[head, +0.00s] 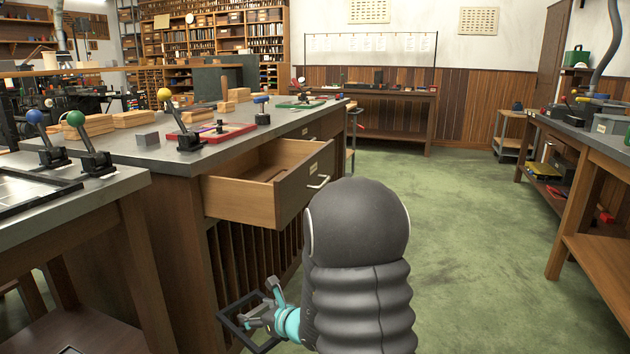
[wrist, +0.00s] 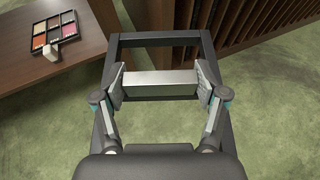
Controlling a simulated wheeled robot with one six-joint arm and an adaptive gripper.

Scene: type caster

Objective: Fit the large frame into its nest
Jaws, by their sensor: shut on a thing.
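The large frame is a dark rectangular frame with a silver bar across it; it shows in the wrist view (wrist: 160,41) and at the bottom of the head view (head: 232,331). My gripper (wrist: 160,84) is shut on the frame's silver bar, one finger at each end. In the head view my gripper (head: 268,312) holds the frame low, beside the bench and above the floor. My arm hides part of it there. A black-edged flat fixture (head: 40,203) lies on the left table, with blue-knobbed and green-knobbed levers at its back; I cannot tell whether it is the nest.
An open wooden drawer (head: 240,199) juts from the bench above and behind the frame. Vertical slats (head: 262,245) line the bench below it. In the wrist view a tray of coloured blocks (wrist: 54,32) lies on a brown wooden surface. Green floor is clear to the right.

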